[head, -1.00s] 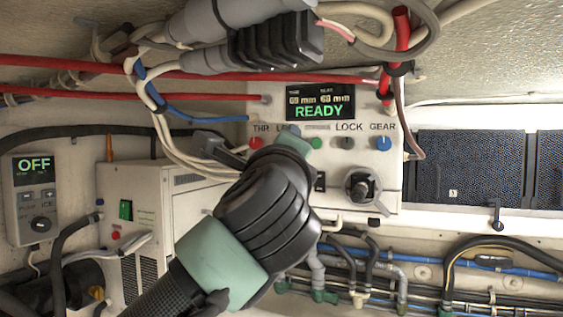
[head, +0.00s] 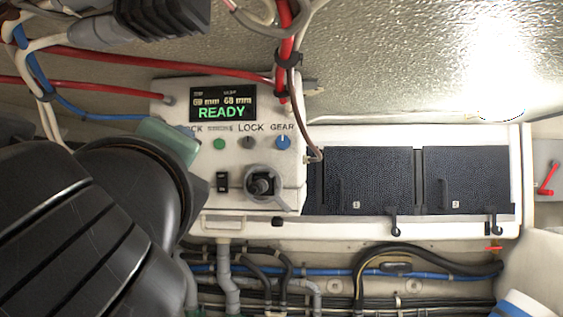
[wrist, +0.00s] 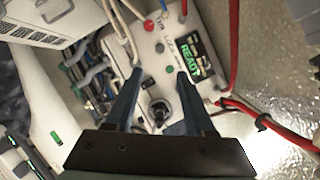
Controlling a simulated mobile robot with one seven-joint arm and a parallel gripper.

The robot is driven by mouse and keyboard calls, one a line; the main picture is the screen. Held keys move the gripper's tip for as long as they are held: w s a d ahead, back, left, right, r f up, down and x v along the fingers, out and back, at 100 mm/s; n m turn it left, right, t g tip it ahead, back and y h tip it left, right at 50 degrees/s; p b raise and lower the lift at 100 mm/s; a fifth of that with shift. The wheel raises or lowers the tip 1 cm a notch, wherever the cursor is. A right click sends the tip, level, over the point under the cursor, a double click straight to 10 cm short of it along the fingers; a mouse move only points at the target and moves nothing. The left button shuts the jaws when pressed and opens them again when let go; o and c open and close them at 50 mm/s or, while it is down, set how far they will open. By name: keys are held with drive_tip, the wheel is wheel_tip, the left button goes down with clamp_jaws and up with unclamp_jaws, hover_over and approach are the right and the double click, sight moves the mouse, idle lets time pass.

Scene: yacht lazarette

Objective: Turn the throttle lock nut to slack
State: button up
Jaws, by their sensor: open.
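The white control panel (head: 234,170) has a screen (head: 209,104) reading READY. Under it is a row of small knobs with partly hidden lettering ending in "CK", then LOCK and GEAR. The row shows a green one (head: 219,143), a dark one (head: 247,143) and a blue one (head: 283,142). Lower down is a larger round fitting (head: 262,184) with a dark centre. I cannot tell for sure which part is the throttle lock nut. In the wrist view my gripper (wrist: 160,72) is open over the panel; the larger fitting (wrist: 158,112) shows between its fingers. No grip or contact is visible.
My arm covers the panel's left side in the head view. Red cables (head: 130,56) cross above the panel, with grey connectors overhead. Dark hatch doors (head: 365,180) with latches stand to the right. Hoses and a blue pipe (head: 330,272) run below.

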drive_tip(key=s+d+r+n+t+h, duration=0.2)
drive_tip(key=d+n+t+h, duration=0.15)
drive_tip(key=d, duration=0.25)
drive_tip(key=s+d+r+n+t+h, duration=0.1)
drive_tip(key=s+d+n+t+h, duration=0.15)
drive_tip(key=d+h, duration=0.3)
drive_tip(key=s+d+f+n+t+y, duration=0.2)
drive_tip(key=s+f+n, duration=0.2)
drive_tip(key=n, duration=1)
drive_tip(key=shift+s+d+f+y, duration=0.3)
drive_tip(key=shift+s+d+f, duration=0.1)
drive_tip(key=shift+f, duration=0.3)
